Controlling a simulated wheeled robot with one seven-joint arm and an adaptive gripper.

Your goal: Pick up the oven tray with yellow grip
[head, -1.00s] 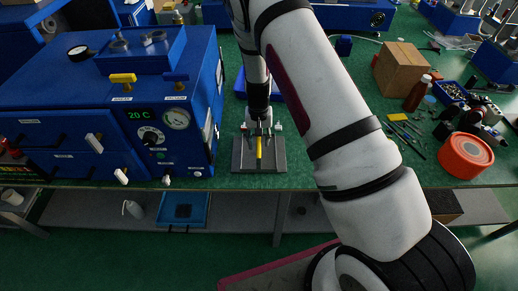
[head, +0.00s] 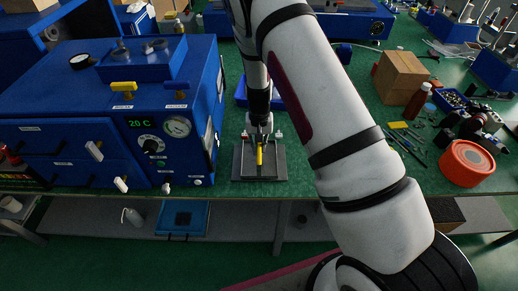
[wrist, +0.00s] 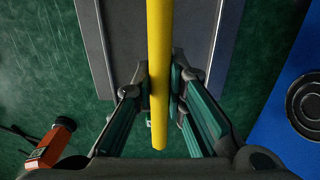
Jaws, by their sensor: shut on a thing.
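The oven tray (head: 242,163) is a flat grey tray lying on the green bench top, right of the blue oven. In the wrist view my gripper (wrist: 160,100) is shut on the yellow grip. The tray appears to rest on the bench.
The blue oven (head: 60,100) with dials and a 20 C display stands close on the left. A cardboard box (head: 401,76), brown bottle (head: 418,100), orange spool (head: 466,163) and small tools lie to the right. A blue object (wrist: 295,100) is beside the gripper in the wrist view.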

